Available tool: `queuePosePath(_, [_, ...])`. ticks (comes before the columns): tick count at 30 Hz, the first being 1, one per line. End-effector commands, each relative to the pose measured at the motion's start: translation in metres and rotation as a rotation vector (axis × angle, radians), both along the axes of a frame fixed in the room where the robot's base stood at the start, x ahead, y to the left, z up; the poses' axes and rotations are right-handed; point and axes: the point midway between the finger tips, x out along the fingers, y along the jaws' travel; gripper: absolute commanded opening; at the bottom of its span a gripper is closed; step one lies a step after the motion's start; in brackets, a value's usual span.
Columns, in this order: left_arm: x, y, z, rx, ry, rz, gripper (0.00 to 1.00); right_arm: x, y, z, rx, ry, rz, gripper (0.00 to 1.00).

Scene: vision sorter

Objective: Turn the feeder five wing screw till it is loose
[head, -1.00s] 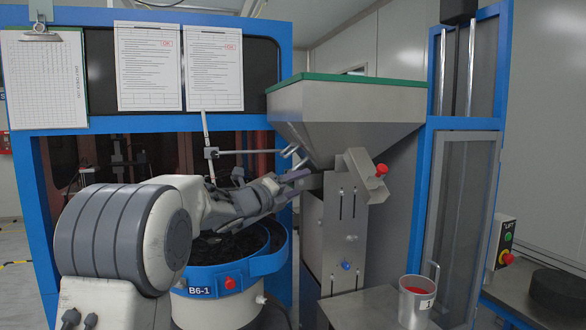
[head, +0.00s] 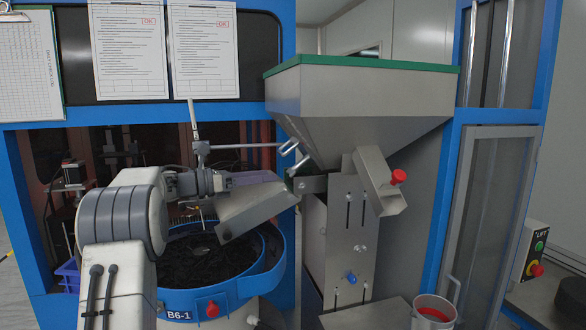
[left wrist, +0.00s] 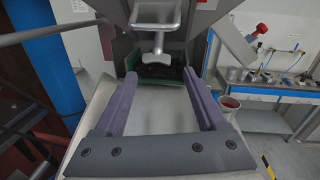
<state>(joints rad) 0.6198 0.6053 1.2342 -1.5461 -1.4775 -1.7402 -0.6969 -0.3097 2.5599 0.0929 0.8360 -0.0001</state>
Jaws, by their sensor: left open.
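In the left wrist view a metal piece with a short stem and a winged end (left wrist: 158,60), which looks like the wing screw, hangs below a metal loop, ahead of and between my fingertips. My left gripper (left wrist: 159,82) is open, with its two purple fingers apart and nothing between them. In the head view the left gripper (head: 264,178) points right, above a tilted metal chute (head: 245,209) and towards the base of the hopper (head: 360,105). The screw is too small to pick out surely in the head view. My right gripper is not in view.
A blue-rimmed bowl marked B6-1 (head: 178,301) with dark parts lies below the arm. A thin rod (head: 240,146) crosses just above the gripper.

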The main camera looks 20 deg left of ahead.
Motion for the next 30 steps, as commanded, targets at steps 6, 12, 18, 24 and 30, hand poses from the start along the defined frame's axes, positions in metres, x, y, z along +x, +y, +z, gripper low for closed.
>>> queuePosePath(6, [0.022,-0.018,0.005,-0.005,0.005,0.014,0.73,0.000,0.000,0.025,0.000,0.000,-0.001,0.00])
queuePosePath(12, [0.045,-0.042,0.004,-0.004,0.004,0.017,0.73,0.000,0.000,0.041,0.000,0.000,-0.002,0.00])
queuePosePath(18, [0.057,-0.055,0.002,-0.004,0.003,0.018,0.73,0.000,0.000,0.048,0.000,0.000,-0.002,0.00])
queuePosePath(24, [0.059,-0.059,0.000,-0.004,0.002,0.017,0.73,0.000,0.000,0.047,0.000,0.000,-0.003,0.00])
queuePosePath(30, [0.059,-0.059,0.000,-0.004,0.002,0.017,0.39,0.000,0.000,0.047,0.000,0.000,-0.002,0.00])
